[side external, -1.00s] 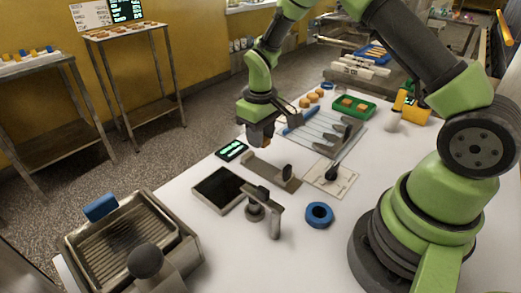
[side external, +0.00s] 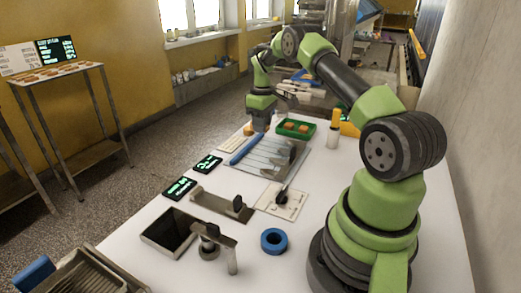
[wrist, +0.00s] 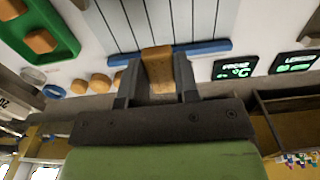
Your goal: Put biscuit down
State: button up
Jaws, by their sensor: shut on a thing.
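My gripper (wrist: 155,88) is shut on an orange-brown biscuit (wrist: 157,62), which sits between its two fingers in the wrist view. In the side external view my gripper (side external: 261,124) points down at the far left of the wire mesh (side external: 268,157), just left of the green tray. The blue bar (side external: 246,149) lies along the mesh's left edge; in the wrist view the biscuit overlaps this blue bar (wrist: 205,47). I cannot tell whether the biscuit touches anything below it.
The green tray (side external: 283,128) holds orange blocks. Several round biscuits (wrist: 80,86) lie near my gripper in the wrist view. Two lit displays (side external: 207,164) (side external: 180,188), a dark square pan (side external: 170,231) and a blue ring (side external: 273,240) stand nearer.

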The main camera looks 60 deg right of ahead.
aim_at(262, 153)
notch_tip(262, 153, down, 8)
jog(key=shift+r, duration=0.15)
dwell(0.4)
jog(key=o, duration=0.7)
jog(key=shift+o, duration=0.2)
